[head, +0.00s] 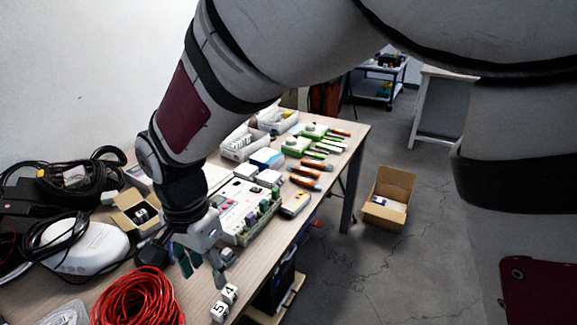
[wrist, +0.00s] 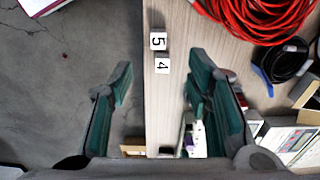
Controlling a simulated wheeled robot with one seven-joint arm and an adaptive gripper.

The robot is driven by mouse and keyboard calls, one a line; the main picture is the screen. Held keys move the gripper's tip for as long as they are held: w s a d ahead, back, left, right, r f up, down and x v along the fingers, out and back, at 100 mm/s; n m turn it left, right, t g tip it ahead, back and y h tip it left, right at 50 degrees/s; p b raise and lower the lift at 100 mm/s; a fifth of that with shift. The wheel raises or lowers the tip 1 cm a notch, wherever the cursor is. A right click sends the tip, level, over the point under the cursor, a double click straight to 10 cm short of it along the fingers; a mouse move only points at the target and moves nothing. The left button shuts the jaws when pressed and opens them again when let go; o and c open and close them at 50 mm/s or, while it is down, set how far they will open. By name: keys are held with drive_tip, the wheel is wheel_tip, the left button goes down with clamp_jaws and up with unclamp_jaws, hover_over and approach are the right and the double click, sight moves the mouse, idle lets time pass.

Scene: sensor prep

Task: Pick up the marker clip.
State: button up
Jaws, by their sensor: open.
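Two small white blocks with black numbers, which look like marker clips, stand close together near the table edge. The clip marked 4 (head: 230,292) also shows in the wrist view (wrist: 162,66), and the clip marked 5 (head: 218,312) is beside it (wrist: 158,41). I cannot tell which one the task means. My gripper (head: 203,268) is open and empty, above the table and behind the clips in the head view. In the wrist view its green-padded fingers (wrist: 160,60) are spread, with the clips between their lines of sight; neither finger appears to touch them.
A red cable coil (head: 138,298) lies left of the clips. A white device box (head: 245,212) and an open small carton (head: 137,209) stand behind my gripper. The wooden table (head: 180,285) ends just right of the clips; beyond is floor with a cardboard box (head: 388,198).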

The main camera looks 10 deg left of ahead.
sight(219, 308)
wheel_tip(219, 308, down, 14)
drive_tip(key=shift+w+d+b, duration=0.15)
drive_tip(key=shift+b, duration=1)
drive_tip(key=c, duration=0.9)
